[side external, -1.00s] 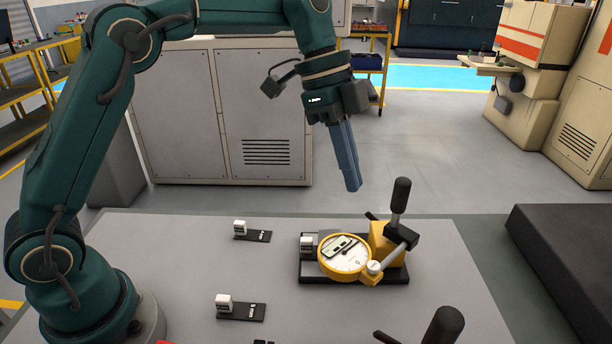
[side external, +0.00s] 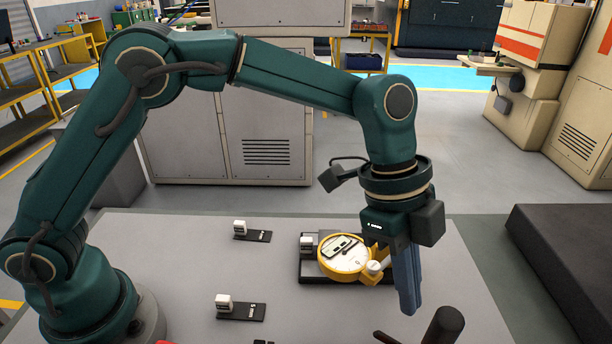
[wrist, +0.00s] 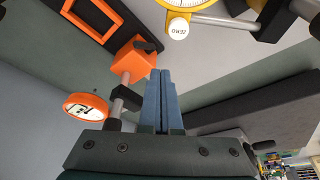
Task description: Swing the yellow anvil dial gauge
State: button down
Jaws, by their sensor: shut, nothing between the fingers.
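The yellow dial gauge (side external: 345,256) sits on a black base (side external: 318,281) on the grey table, with a white round face and a pale knob (side external: 374,266) at its lower right. In the wrist view, part of the yellow gauge (wrist: 197,5) shows at the top edge with its white knob (wrist: 179,29) below. My gripper (side external: 408,311) has long blue fingers, which are shut and empty. It points down to the right of the yellow gauge in the side view, hiding the yellow block and upright black handle. The wrist view also shows the closed fingers (wrist: 162,73).
An orange dial gauge (wrist: 86,106) and orange block (wrist: 131,61) stand left of the fingers in the wrist view. A black handle (side external: 443,326) rises at the side view's bottom edge, near my fingertips. Small white blocks on black plates (side external: 241,311) lie left. A dark slab (side external: 560,260) is right.

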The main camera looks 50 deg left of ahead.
jog(key=shift+a+f, duration=0.2)
jog(key=shift+a, duration=0.75)
jog(key=shift+a+f, duration=0.15)
jog(key=shift+a, duration=0.8)
